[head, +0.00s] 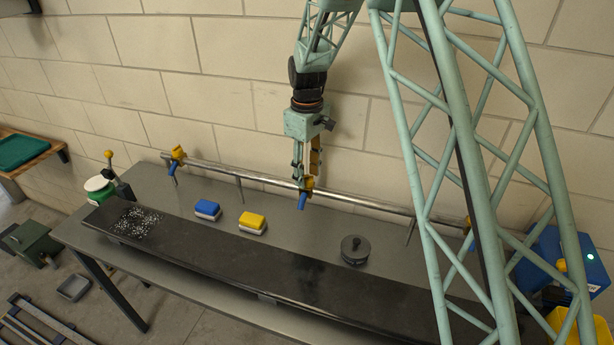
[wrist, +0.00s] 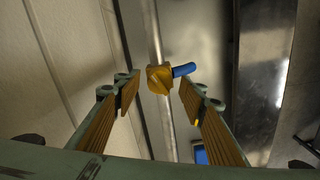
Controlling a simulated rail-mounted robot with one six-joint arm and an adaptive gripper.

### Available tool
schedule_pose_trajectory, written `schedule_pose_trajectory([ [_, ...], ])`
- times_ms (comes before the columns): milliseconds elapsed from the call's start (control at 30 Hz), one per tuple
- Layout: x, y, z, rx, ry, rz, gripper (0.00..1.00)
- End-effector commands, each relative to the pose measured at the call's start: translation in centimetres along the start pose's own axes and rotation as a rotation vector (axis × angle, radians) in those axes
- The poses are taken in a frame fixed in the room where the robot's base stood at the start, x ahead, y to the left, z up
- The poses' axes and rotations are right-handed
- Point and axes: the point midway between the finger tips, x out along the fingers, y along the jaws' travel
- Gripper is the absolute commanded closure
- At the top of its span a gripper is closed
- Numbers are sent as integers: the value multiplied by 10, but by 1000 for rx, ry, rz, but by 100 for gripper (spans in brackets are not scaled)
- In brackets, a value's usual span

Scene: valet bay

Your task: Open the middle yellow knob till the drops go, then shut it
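The middle yellow knob (head: 307,184) sits on a metal pipe (head: 251,179) that runs along the back of the bench, with a blue spout (head: 302,201) pointing out from it. It also shows in the wrist view (wrist: 159,78), with the blue part to its right. My gripper (head: 307,174) is just above the knob, pointing down. In the wrist view its two fingers (wrist: 160,92) are spread wide, with the knob between and beyond them. I cannot tell whether either finger touches it. White drops (head: 138,223) speckle the left end of the black panel (head: 220,259).
Another yellow knob (head: 177,153) is at the pipe's left, and one (head: 468,222) at the right is partly behind my frame. A blue sponge (head: 208,209), a yellow sponge (head: 253,222) and a dark round weight (head: 355,249) stand on the bench (head: 305,233).

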Motion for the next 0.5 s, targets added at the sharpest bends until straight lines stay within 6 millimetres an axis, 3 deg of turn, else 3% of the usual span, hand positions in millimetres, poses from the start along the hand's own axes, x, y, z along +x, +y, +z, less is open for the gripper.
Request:
schedule_pose_trajectory([
  [500,10,0,0,0,1,1,62],
])
